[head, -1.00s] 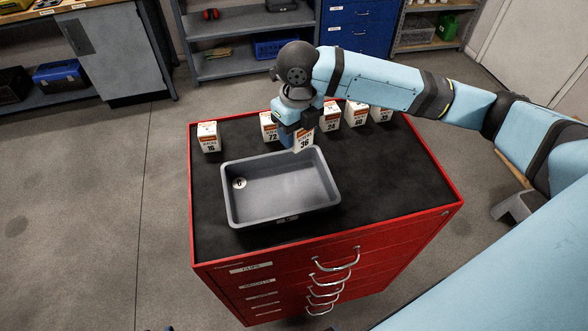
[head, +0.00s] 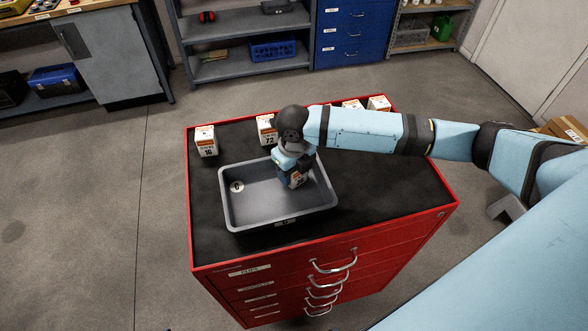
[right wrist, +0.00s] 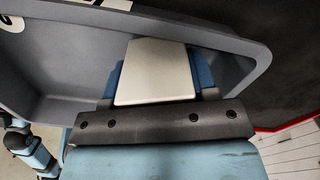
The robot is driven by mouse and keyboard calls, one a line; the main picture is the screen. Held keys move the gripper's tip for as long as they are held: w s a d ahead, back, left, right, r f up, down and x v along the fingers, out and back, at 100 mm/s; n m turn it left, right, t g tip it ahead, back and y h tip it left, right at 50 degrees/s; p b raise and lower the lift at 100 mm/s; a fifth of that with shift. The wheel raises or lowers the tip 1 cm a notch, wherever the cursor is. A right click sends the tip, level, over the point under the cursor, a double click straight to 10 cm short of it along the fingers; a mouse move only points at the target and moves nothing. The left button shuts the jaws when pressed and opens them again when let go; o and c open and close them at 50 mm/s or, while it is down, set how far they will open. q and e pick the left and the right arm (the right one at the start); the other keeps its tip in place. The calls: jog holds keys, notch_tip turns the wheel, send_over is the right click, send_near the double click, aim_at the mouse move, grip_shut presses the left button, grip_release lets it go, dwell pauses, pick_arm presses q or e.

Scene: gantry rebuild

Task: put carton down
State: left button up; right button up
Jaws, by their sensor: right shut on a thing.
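My right gripper (head: 293,176) is shut on a white and orange carton (head: 297,181) inside the right part of the grey tray (head: 240,221). The gripper hides most of the carton in the head view. In the right wrist view the carton's pale top (right wrist: 157,72) shows between the blue fingers, with the tray's wall (right wrist: 215,38) around it. I cannot tell whether the carton touches the tray floor. My left gripper is not in view.
The tray stands on the black top of a red drawer cabinet (head: 330,262). A carton marked 16 (head: 205,141) stands behind the tray at left, and one marked 72 (head: 266,129) behind it. More cartons (head: 379,104) stand along the back edge, partly hidden by my arm. The cabinet top at right is clear.

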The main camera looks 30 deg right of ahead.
jog(key=shift+f, duration=0.1)
jog(key=o, duration=1)
notch_tip(320, 180, up, 12)
jog(key=shift+r+b, duration=0.2)
jog(key=shift+b, duration=0.4)
jog(key=shift+f, duration=0.1)
